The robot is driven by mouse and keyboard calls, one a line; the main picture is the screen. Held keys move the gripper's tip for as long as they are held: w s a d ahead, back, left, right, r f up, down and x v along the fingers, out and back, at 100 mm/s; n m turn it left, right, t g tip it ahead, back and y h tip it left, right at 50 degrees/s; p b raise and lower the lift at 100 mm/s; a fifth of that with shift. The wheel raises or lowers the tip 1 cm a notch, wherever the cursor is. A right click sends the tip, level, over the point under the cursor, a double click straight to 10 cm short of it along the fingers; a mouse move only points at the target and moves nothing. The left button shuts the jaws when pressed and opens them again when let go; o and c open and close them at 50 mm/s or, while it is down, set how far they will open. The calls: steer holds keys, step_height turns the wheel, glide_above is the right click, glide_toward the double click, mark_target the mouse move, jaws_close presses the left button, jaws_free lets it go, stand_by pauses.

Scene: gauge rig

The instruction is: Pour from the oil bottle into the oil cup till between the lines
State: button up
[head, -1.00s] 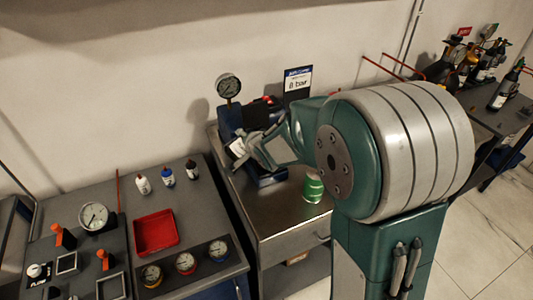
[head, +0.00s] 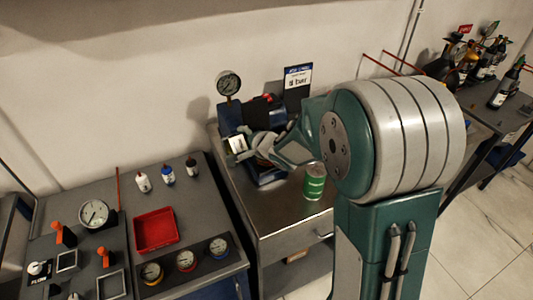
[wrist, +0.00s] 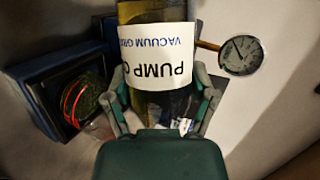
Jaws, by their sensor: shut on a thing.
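My gripper (head: 258,145) is shut on the oil bottle (head: 238,144), over the bench with the gauge. The bottle's white label shows just left of the fingers. In the wrist view, the bottle (wrist: 150,55) fills the middle between my fingers (wrist: 160,90). Its glass is amber and dark, and its label reads "PUMP O…" and "VACUUM GRADE", upside down in the picture. I cannot make out the bottle's mouth or its exact tilt. I cannot clearly pick out the oil cup or its lines; the bottle and gripper cover much of that area.
A dial gauge (head: 228,84) stands behind the bottle, and a blue-and-white sign (head: 298,77) to its right. A green can (head: 314,182) stands on the bench (head: 275,215). A blue box (wrist: 60,90) with red wires is left of the bottle. A red tray (head: 156,230) lies on the left table.

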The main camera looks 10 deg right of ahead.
steer(key=shift+d+f, duration=0.1)
steer(key=shift+a+m+y+p, duration=0.2)
steer(key=shift+m+y+p, duration=0.15)
steer(key=shift+p, duration=0.2)
stand_by(0.4)
steer(key=shift+f+m+y+p, duration=0.25)
steer(key=shift+m+y+p, duration=0.1)
steer(key=shift+p, duration=1.25)
stand_by(1.9)
steer(key=shift+a+r+n+h, duration=0.15)
steer(key=shift+r+n+h, duration=0.4)
steer(key=shift+n+h, duration=0.2)
steer(key=shift+r+n+h, duration=0.3)
steer(key=shift+n+h, duration=0.45)
steer(key=shift+n, duration=0.1)
steer(key=shift+d+f+n+h+b, duration=0.25)
steer(key=shift+n+h+b, duration=0.15)
steer(key=shift+h+b, duration=0.15)
steer(key=shift+d+r+n+h+b, duration=0.25)
steer(key=shift+n+h+b, duration=0.3)
steer(key=shift+b, duration=0.15)
